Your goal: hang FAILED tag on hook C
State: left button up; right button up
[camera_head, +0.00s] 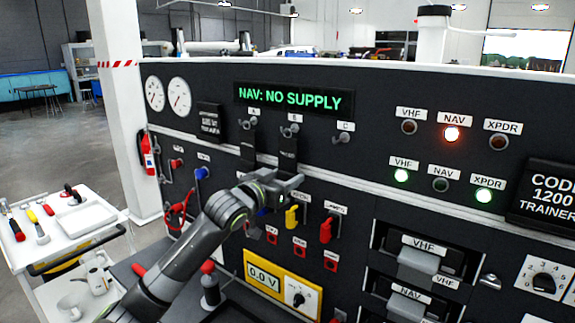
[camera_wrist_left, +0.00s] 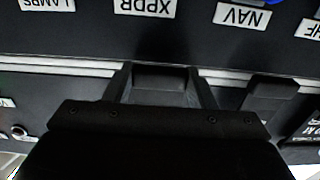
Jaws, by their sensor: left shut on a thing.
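A black tag (camera_head: 287,147) hangs below hook B (camera_head: 290,131) on the dark panel; its lettering is too small to read. My left gripper (camera_head: 284,179) is at the lower end of this tag and shut on it. In the left wrist view the tag (camera_wrist_left: 160,79) shows as a dark block between the two fingers. Another black tag (camera_head: 247,146) hangs below hook A (camera_head: 249,123), left of the gripper; it also shows in the left wrist view (camera_wrist_left: 268,94). Hook C (camera_head: 342,139) is bare, to the right. My right gripper is not in view.
The display (camera_head: 293,98) reads "NAV: NO SUPPLY" above the hooks. A white ledge runs along the panel behind the tags. Yellow (camera_head: 291,217) and red (camera_head: 327,229) levers stick out below the gripper. A white tool cart (camera_head: 75,240) stands at the left.

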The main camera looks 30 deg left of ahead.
pick_arm(q)
jog(key=shift+s, duration=0.15)
jog(key=shift+s+p, duration=0.35)
jog(key=shift+s, duration=0.05)
jog(key=shift+s+a, duration=0.1)
jog(key=shift+s, duration=0.35)
jog(key=shift+s+p, duration=0.6)
jog(key=shift+s, duration=0.35)
